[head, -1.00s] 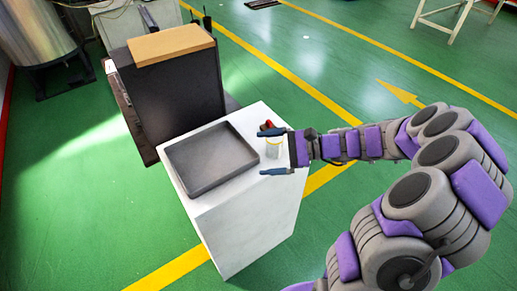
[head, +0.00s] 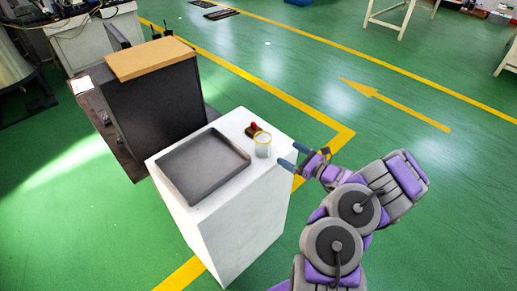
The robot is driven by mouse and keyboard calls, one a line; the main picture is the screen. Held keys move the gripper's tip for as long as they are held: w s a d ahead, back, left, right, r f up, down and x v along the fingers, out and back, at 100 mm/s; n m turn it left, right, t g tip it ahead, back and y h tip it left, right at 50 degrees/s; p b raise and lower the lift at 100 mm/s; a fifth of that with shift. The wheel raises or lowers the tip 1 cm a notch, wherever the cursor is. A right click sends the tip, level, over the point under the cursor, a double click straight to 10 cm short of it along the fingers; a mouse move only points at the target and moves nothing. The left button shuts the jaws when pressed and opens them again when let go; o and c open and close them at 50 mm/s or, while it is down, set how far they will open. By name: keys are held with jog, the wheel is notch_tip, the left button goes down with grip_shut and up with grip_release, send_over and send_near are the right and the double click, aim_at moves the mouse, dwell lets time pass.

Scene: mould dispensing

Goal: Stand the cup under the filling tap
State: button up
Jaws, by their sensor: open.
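A small pale cup (head: 263,149) with a yellowish rim stands upright on the white pedestal (head: 240,210), right of the dark tray. A small red and brown fitting (head: 252,130) sits just behind and left of the cup; it may be the filling tap. I cannot tell whether its outlet is over the cup. My gripper (head: 294,157) is to the right of the cup at the pedestal's right edge. Its blue-grey fingertips are apart, with nothing between them, and it is clear of the cup.
A dark shallow tray (head: 243,165) covers much of the pedestal top. A black cabinet with a wooden top (head: 150,58) stands behind it to the left. Open green floor (head: 400,140) lies to the right.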

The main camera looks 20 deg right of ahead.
aim_at(269, 143)
jog(key=b+x, duration=0.1)
jog(key=x, duration=0.7)
jog(key=shift+w+f, duration=0.2)
jog(key=shift+w, duration=0.2)
jog(key=shift+w+a+r+b, duration=0.1)
jog(key=shift+w+a+b, duration=0.25)
jog(key=shift+a, duration=0.1)
jog(key=w, duration=0.2)
jog(key=w+a+b, duration=0.1)
jog(key=w, duration=0.1)
jog(key=shift+f, duration=0.4)
jog(key=shift+w, duration=0.15)
jog(key=shift+a+r, duration=0.15)
jog(key=shift+a, duration=0.3)
jog(key=shift+c, duration=0.8)
jog(key=shift+d, duration=0.3)
jog(key=c, duration=0.8)
jog(key=shift+a, duration=0.1)
jog(key=shift+c, duration=0.7)
